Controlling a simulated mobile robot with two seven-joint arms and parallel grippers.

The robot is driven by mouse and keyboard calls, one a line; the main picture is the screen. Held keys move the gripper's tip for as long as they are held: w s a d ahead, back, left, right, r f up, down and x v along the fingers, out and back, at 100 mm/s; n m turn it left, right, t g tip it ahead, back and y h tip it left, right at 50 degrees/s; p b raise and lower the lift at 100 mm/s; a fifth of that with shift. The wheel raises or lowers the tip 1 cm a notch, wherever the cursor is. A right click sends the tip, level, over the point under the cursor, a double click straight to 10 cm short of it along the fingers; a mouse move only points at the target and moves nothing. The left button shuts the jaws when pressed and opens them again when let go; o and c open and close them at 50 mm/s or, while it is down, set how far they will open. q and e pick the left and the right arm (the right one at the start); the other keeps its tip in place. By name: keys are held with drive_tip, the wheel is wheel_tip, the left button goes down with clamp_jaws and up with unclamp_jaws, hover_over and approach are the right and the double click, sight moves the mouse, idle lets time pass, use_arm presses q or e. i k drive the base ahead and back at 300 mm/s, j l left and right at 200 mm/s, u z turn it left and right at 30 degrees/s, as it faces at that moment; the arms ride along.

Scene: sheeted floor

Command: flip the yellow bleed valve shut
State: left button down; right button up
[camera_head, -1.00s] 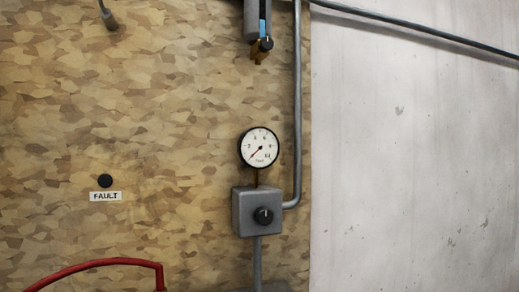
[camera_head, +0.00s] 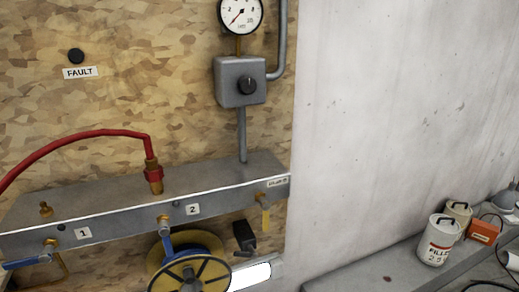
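The yellow bleed valve (camera_head: 265,216) is on the right end of the grey manifold (camera_head: 120,205), below a small label (camera_head: 277,182) whose print is hard to read. Its yellow lever hangs down from a brass stem. Two blue-handled valves are on the same manifold: the one by label 1 (camera_head: 25,262) has its lever pointing left, and the one by label 2 (camera_head: 167,240) has its lever pointing down. Neither of my grippers is in view.
A red hose (camera_head: 90,138) joins the manifold's top. A yellow-and-black reel (camera_head: 188,270) and a dark object (camera_head: 244,237) are below it. A gauge (camera_head: 240,12) and grey box (camera_head: 240,82) are above. Tins (camera_head: 438,242) and an orange box (camera_head: 484,232) stand on a grey surface at right.

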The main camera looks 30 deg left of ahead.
sight(265, 205)
drive_tip(key=u, duration=0.8)
drive_tip(key=i+l+u, duration=0.1)
drive_tip(key=l+u, duration=0.15)
drive_tip(key=u, duration=0.2)
drive_tip(key=l+u, duration=0.3)
drive_tip(key=u, duration=0.2)
drive_tip(key=l+u, duration=0.55)
drive_tip(key=l, duration=0.2)
drive_tip(key=k+l+u, duration=0.1)
drive_tip(key=l, duration=0.3)
drive_tip(key=l+u, duration=0.15)
drive_tip(key=l, duration=0.2)
drive_tip(key=k+l+u, duration=0.1)
drive_tip(key=l, duration=0.3)
drive_tip(key=k+l+u, duration=0.15)
drive_tip(key=l, duration=0.2)
drive_tip(key=k+l, duration=0.15)
drive_tip(key=l, duration=0.2)
drive_tip(key=k+l, duration=0.15)
drive_tip(key=l, duration=0.2)
drive_tip(key=k+l, duration=0.1)
drive_tip(key=l, duration=0.25)
drive_tip(key=k+l, duration=0.15)
drive_tip(key=l, duration=0.2)
